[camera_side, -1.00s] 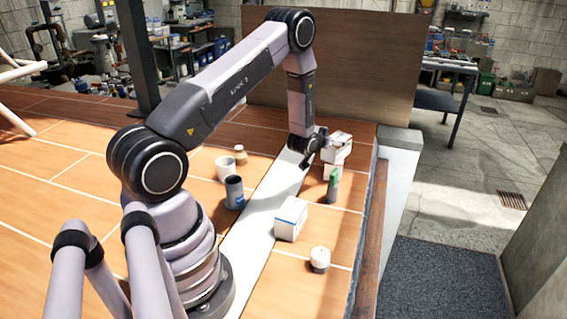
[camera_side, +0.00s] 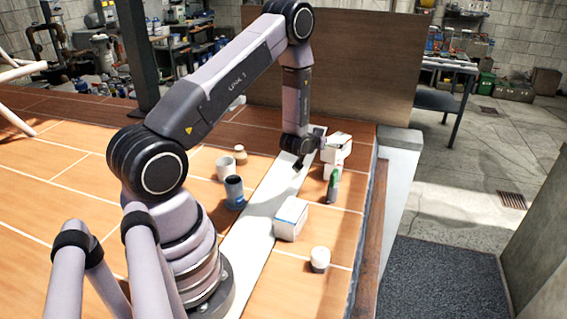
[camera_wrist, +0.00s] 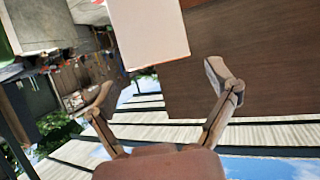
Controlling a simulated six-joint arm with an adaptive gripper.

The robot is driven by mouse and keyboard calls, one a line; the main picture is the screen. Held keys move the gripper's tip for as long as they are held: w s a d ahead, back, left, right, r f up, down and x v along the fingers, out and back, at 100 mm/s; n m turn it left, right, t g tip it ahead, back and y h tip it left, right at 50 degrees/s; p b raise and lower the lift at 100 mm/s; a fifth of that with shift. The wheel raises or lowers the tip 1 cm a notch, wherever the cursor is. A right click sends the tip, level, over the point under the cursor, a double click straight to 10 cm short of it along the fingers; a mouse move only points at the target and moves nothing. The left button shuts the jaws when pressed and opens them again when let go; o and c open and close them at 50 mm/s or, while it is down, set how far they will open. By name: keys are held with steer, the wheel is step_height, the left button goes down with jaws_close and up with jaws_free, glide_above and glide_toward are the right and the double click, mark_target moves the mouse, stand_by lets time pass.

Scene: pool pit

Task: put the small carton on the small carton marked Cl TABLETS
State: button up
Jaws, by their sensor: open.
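A white small carton (camera_side: 337,147) sits on top of another pale carton (camera_side: 330,171) at the far right of the work surface. The lower one is partly hidden, and no marking is readable on either. My gripper (camera_side: 299,165) is open and empty, just left of this stack. In the wrist view my gripper (camera_wrist: 162,92) has its fingers spread with nothing between them. A plain pale carton face (camera_wrist: 150,32) shows beyond the fingertips, apart from them. Another white carton with a blue edge (camera_side: 290,220) stands nearer the side camera.
A green bottle (camera_side: 332,185) stands just in front of the stack. A white-capped jar (camera_side: 320,259) is nearer. A white cup (camera_side: 226,168), a dark blue can (camera_side: 234,192) and a small tan jar (camera_side: 240,154) stand left of the pale strip (camera_side: 252,230). A brown panel (camera_side: 335,70) rises behind.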

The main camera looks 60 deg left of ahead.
steer(key=v, duration=0.8)
steer(key=s+d+r+m+g+h, duration=0.1)
steer(key=s+d+r+h, duration=0.1)
steer(key=d+r, duration=0.5)
steer(key=s+d+r+m+g+h, duration=0.15)
steer(key=d+r, duration=0.25)
steer(key=r, duration=0.7)
steer(key=s+d+r+m+g, duration=0.1)
steer(key=s+d+r, duration=0.1)
steer(key=s, duration=0.5)
steer(key=s+d+r+g+h, duration=0.1)
steer(key=s+d+r, duration=0.1)
steer(key=s, duration=0.6)
steer(key=s+d+r+m+g+h, duration=0.1)
steer(key=s+d+r+g, duration=0.1)
steer(key=s, duration=0.6)
steer(key=shift+s+d+r+m, duration=0.3)
steer(key=shift+d+r, duration=0.2)
steer(key=shift+r, duration=0.45)
